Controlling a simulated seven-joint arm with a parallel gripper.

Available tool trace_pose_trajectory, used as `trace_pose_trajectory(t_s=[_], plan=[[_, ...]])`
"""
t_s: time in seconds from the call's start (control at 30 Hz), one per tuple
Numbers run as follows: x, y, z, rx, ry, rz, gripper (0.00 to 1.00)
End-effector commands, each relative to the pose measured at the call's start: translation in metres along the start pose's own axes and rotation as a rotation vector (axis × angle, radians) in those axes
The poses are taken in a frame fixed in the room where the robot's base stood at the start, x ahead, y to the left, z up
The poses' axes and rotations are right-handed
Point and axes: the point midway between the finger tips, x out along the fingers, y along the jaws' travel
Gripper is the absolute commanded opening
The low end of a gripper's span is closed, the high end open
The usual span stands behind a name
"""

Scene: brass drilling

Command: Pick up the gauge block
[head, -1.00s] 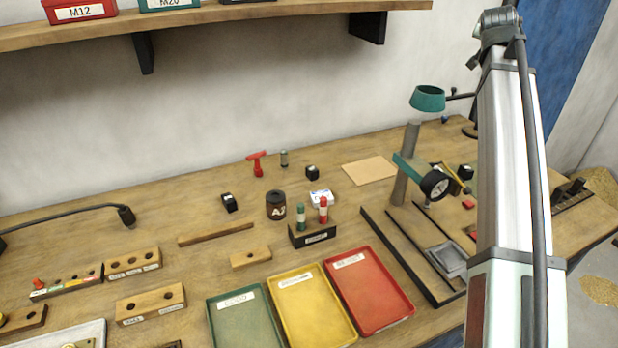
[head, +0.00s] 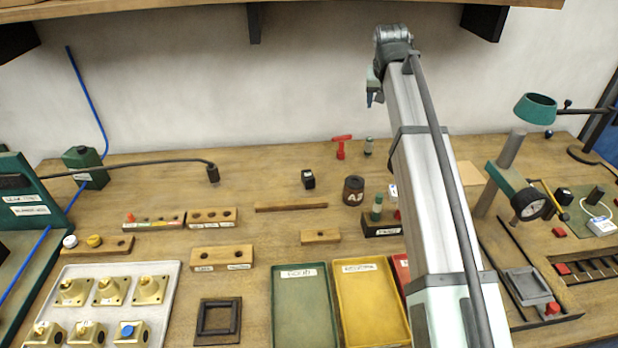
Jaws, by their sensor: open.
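A dark block (head: 384,231) with a white label stands on the bench behind the trays. It holds a green-topped plug gauge (head: 376,208) and a red-topped one, now mostly hidden by my arm. I take this dark block as the gauge block, but its label is too small to read surely. My gripper (head: 375,98) shows small at the far end of my arm, high in front of the wall, well above and apart from the block. It is open and appears empty.
A green tray (head: 301,310) and a yellow tray (head: 372,300) lie in front of the block; a red tray is mostly hidden by my arm. A drill stand (head: 512,175) rises right.

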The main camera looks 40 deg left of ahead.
Motion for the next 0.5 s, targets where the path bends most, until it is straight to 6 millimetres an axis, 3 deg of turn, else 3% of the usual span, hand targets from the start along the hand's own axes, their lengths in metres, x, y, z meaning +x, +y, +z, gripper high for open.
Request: trace_pose_trajectory(t_s=[0.03, 0.2, 0.33, 0.5], plan=[[0.006, -0.034, 0.015, -0.060, -0.048, -0.029, 0.62], [0.018, -0.117, 0.064, -0.238, -0.195, -0.110, 0.62], [0.021, -0.159, 0.093, -0.335, -0.272, -0.155, 0.62], [0.022, -0.183, 0.112, -0.399, -0.320, -0.183, 0.62]])
